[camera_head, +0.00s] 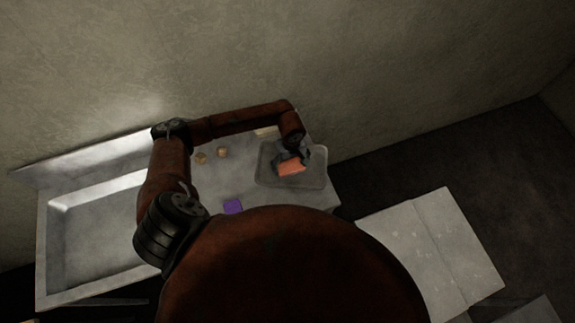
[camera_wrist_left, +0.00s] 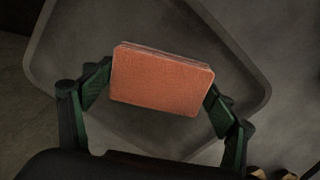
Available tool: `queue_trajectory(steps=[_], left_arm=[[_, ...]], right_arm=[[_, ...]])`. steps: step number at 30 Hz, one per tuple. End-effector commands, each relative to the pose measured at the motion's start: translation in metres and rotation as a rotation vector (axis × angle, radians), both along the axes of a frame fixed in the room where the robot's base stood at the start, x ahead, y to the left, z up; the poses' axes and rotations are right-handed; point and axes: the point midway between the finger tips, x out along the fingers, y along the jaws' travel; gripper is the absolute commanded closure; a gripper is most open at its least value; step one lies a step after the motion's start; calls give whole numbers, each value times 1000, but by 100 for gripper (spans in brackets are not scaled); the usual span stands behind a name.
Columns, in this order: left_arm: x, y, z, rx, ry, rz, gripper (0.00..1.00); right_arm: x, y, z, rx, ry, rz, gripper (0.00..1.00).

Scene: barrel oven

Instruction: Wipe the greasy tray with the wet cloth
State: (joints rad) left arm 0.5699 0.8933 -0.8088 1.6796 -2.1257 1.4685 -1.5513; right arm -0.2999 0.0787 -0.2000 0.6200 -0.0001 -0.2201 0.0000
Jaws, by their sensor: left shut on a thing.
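The wet cloth appears as a flat orange folded pad (camera_head: 291,167). It also fills the middle of the left wrist view (camera_wrist_left: 162,80). My left gripper (camera_head: 292,157) is shut on it, with one finger at each side edge of the pad in the left wrist view (camera_wrist_left: 155,92). The grey tray (camera_head: 318,181) lies on the counter, and its raised rim shows in the left wrist view (camera_wrist_left: 240,62). The cloth is over the inside of the tray; I cannot tell whether it touches the bottom. No grease can be made out. My right gripper is not in view.
The metal counter (camera_head: 212,183) has a sink basin (camera_head: 95,235) on the left. A purple pad (camera_head: 233,206) lies near the front edge. Two small tan items (camera_head: 222,152) stand behind it. A pale slab (camera_head: 425,245) is at the right, beyond a dark gap.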

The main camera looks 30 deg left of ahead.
Motion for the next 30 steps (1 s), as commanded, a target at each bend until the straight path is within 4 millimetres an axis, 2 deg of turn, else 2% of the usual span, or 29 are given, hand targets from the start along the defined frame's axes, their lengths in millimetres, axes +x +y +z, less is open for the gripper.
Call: queue_trajectory(steps=[15,24,30], left_arm=[[-34,-14,2,0,4,0,47],[-32,-14,-2,-2,3,0,47],[-19,-7,-5,1,2,2,47]], right_arm=[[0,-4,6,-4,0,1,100],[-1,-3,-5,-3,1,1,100],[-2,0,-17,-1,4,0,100]])
